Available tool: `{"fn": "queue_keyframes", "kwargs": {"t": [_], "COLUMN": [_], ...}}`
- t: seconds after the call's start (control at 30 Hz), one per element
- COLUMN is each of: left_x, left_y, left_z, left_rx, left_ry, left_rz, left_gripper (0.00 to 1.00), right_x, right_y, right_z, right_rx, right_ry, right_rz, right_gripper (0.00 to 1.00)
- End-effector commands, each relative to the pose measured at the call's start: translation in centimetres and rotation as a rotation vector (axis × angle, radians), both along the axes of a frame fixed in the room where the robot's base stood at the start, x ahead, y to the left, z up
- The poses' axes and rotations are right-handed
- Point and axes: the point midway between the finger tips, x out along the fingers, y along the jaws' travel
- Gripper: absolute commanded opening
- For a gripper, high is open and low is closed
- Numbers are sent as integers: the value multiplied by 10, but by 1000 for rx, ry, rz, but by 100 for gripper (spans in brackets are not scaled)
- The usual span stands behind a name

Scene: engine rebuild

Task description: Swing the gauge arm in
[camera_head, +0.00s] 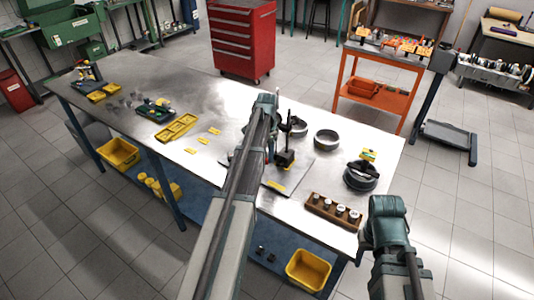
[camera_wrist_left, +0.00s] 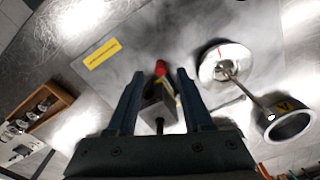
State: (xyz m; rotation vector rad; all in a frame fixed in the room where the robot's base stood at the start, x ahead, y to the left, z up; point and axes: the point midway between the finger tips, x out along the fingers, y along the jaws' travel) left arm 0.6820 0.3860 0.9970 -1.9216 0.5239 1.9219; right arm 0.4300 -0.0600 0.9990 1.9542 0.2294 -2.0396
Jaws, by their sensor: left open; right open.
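The gauge stand shows in the head view as a dark block base (camera_head: 285,158) with a thin upright post, partly hidden by my left arm. In the left wrist view, a grey block with a red knob (camera_wrist_left: 160,68) lies between the fingers of my left gripper (camera_wrist_left: 148,73). The fingers are open, with a gap on both sides of the block. To the right, a round pale disc (camera_wrist_left: 225,62) has a thin rod running toward a metal ring (camera_wrist_left: 289,121). I cannot tell which part is the gauge arm. Only my right arm's links show; its jaws are hidden.
The steel bench (camera_head: 225,105) carries yellow trays (camera_head: 176,128), metal rings (camera_head: 326,138), a dark round part (camera_head: 361,176) and a wooden rack of pistons (camera_head: 333,211). The rack also shows in the left wrist view (camera_wrist_left: 38,112).

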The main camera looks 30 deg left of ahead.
Motion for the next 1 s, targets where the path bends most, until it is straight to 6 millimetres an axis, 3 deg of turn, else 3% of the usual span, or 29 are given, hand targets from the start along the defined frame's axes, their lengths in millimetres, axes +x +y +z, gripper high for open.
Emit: {"fn": "queue_keyframes", "kwargs": {"t": [0.03, 0.6, 0.8, 1.0], "left_x": [0, 0, 0, 0], "left_y": [0, 0, 0, 0], "left_z": [13, 100, 117, 117], "left_rx": [0, 0, 0, 0], "left_ry": [0, 0, 0, 0], "left_rz": [0, 0, 0, 0], "left_gripper": [51, 51, 51, 51], "right_x": [0, 0, 0, 0], "right_y": [0, 0, 0, 0], "right_z": [13, 100, 117, 117], "right_rx": [0, 2, 3, 2], "right_ry": [0, 0, 0, -1], "right_rz": [0, -9, -13, -14], "right_gripper": [50, 50, 50, 50]}}
